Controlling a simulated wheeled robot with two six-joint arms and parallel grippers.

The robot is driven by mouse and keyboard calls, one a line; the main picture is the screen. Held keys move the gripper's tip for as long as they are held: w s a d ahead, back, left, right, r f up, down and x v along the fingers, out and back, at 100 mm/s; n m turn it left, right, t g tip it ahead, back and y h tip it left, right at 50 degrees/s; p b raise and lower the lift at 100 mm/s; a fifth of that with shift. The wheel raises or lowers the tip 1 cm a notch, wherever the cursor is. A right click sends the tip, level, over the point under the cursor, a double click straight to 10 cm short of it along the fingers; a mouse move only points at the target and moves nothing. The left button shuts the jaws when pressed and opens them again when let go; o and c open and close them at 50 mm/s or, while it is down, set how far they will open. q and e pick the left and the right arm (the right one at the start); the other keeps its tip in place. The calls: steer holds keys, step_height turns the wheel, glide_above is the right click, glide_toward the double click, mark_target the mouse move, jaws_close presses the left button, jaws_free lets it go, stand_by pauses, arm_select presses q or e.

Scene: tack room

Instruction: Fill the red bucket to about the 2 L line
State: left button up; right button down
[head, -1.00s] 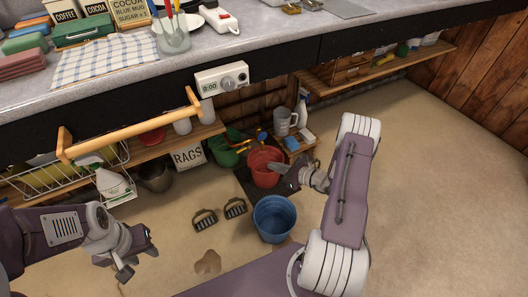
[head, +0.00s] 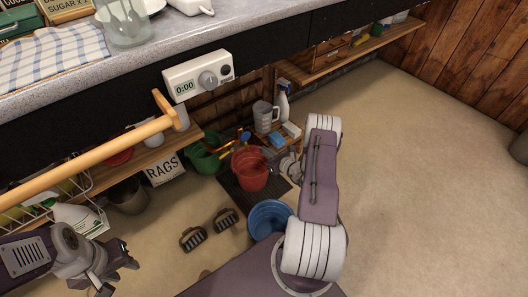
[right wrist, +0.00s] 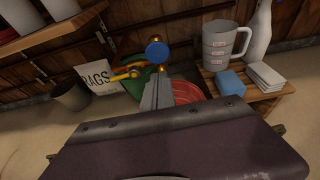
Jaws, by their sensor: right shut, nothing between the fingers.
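The red bucket (head: 252,172) stands upright on a dark mat at the foot of the wooden wall. It is partly hidden behind my right gripper's finger in the right wrist view (right wrist: 188,90). No litre marks or water level can be made out. A round blue knob (right wrist: 157,50) with brass parts is on the wall above it, the tap by its look. My right gripper (right wrist: 157,92) is shut and empty, its tip pointing toward the wall below the knob. My left gripper (head: 117,278) is open and empty at the lower left, far from the bucket.
A blue bucket (head: 268,218) stands in front of the red one. A grey jug (head: 265,116), spray bottle (head: 284,102) and blue sponge (head: 275,140) are on a low stand at right. The counter overhangs. Floor at right is clear.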

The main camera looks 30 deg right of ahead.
mark_target(247, 137)
steer(key=b+x, duration=0.2)
steer(key=x, duration=0.2)
steer(key=b+x, duration=0.3)
steer(key=x, duration=0.2)
steer(key=shift+w+r, duration=0.15)
steer(key=shift+w, duration=0.25)
steer(key=shift+w+r, duration=0.2)
steer(key=shift+w, duration=0.15)
